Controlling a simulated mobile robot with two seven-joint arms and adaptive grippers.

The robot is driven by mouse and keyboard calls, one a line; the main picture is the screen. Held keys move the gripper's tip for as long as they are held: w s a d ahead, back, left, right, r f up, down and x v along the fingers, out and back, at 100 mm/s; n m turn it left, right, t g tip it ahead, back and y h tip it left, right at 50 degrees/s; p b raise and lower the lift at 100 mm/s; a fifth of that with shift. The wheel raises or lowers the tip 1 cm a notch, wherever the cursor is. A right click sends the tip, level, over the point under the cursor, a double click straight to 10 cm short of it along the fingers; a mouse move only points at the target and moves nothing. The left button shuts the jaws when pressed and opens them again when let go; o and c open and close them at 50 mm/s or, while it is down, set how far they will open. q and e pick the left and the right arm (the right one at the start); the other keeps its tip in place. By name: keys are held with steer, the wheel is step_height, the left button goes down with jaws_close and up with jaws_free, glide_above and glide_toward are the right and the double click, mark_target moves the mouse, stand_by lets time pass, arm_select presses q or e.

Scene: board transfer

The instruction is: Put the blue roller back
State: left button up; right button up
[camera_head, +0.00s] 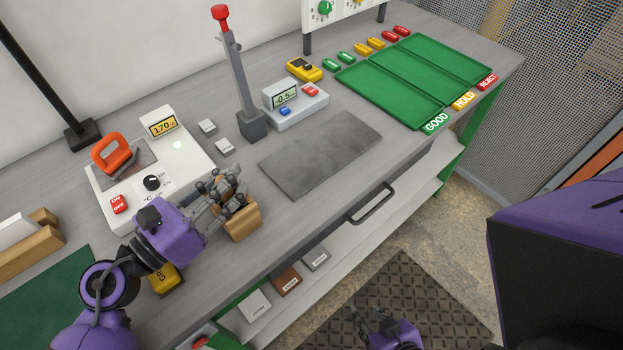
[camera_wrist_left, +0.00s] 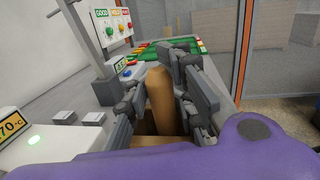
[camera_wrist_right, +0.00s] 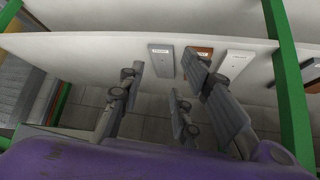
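No blue roller can be made out in any view. My left gripper (camera_head: 232,192) is at a tan wooden block (camera_head: 240,222) near the front edge of the bench. In the left wrist view, a rounded tan wooden piece (camera_wrist_left: 160,95) stands upright between the fingers of my left gripper (camera_wrist_left: 160,85), above a wooden base (camera_wrist_left: 150,142). The fingers are close on both sides of it; whether they grip it I cannot tell. My right gripper (camera_head: 366,318) is low in front of the bench, its fingers apart and empty in the right wrist view (camera_wrist_right: 155,95).
A hotplate (camera_head: 185,155) with an orange-handled tool (camera_head: 112,152) lies left of the gripper. A post stand (camera_head: 240,100), a scale (camera_head: 297,105) and a grey slab (camera_head: 320,153) are right of it. Green trays (camera_head: 415,80) lie far right. Several labelled plates (camera_head: 286,280) sit on the lower shelf.

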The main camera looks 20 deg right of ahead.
arm_select(q)
steer(key=shift+o, duration=1.4)
arm_select(e)
steer(key=shift+w+a+r, duration=0.1)
steer(key=shift+w, duration=0.05)
arm_select(q)
steer(key=shift+r, duration=0.1)
arm_select(e)
steer(key=shift+w, duration=0.1)
